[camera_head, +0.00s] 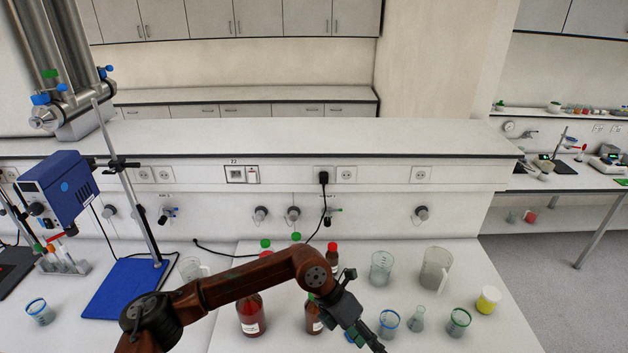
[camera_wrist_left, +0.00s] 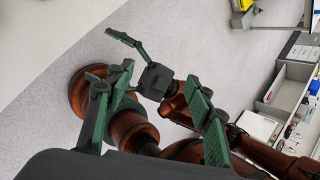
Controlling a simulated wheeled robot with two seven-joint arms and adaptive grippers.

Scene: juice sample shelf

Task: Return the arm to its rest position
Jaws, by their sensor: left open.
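My left arm (camera_head: 245,285) comes in from the lower left of the head view and bends down at the elbow. My left gripper (camera_head: 366,341) is at the bottom edge, in front of the glassware, partly cut off. In the left wrist view its two green fingers (camera_wrist_left: 155,110) are wide apart with nothing held between them. Beyond them is my right gripper (camera_wrist_left: 100,54), its fingers spread and empty, partly hidden behind a left finger. The left wrist view looks down toward grey floor and my own brown arm links.
Near my left gripper stand small beakers (camera_head: 389,322), a flask (camera_head: 417,319) and a yellow-filled jar (camera_head: 488,299). Brown bottles (camera_head: 251,317) stand behind the arm. A blue stand base (camera_head: 125,287) lies left. Grey floor (camera_head: 565,280) is clear at right.

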